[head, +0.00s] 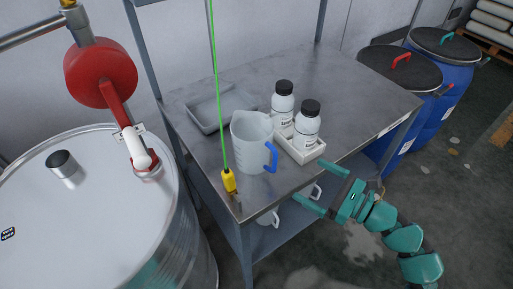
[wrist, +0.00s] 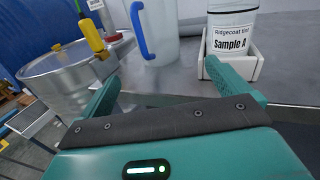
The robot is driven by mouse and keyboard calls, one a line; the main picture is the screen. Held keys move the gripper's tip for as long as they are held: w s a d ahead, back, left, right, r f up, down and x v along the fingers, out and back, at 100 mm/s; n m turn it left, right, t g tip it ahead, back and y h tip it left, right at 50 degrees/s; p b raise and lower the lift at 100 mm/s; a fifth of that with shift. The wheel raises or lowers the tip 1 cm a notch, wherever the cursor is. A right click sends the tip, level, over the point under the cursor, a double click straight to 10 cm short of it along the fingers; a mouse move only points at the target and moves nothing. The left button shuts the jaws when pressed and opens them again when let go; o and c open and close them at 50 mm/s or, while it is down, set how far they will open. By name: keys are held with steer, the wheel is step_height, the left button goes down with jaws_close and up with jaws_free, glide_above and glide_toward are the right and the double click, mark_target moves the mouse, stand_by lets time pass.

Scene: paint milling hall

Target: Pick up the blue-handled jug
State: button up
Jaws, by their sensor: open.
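The blue-handled jug (head: 249,143) is a translucent white measuring jug standing upright on the grey metal table. Its blue handle (head: 271,157) faces the right front, toward my gripper. My gripper (head: 321,184) is teal, open and empty, off the table's front edge, to the right of the jug and apart from it. In the wrist view the jug (wrist: 162,35) stands beyond my open fingers (wrist: 172,95), with its top cut off by the frame and its handle on its left side.
A white tray (head: 303,155) with two black-capped sample bottles stands close right of the jug. A grey tray (head: 205,119) lies behind left. A yellow plug-like piece (head: 229,181) hangs on a green line before the jug. A steel drum (head: 90,210) stands left; blue drums (head: 436,120) stand right.

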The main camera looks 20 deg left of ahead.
steer(key=p, duration=0.2)
glide_toward(268, 156)
steer(key=x, duration=0.5)
steer(key=shift+w+f, duration=0.1)
steer(key=shift+w, duration=0.05)
steer(key=shift+w+a+f, duration=0.1)
steer(key=shift+w+a, duration=0.1)
steer(key=shift+a, duration=0.3)
steer(key=p+x, duration=0.2)
steer(key=x, duration=0.2)
steer(key=shift+s+a, duration=0.1)
steer(key=shift+a, duration=0.2)
steer(key=shift+w+a, duration=0.2)
steer(key=shift+a, duration=0.1)
steer(key=c, duration=0.7)
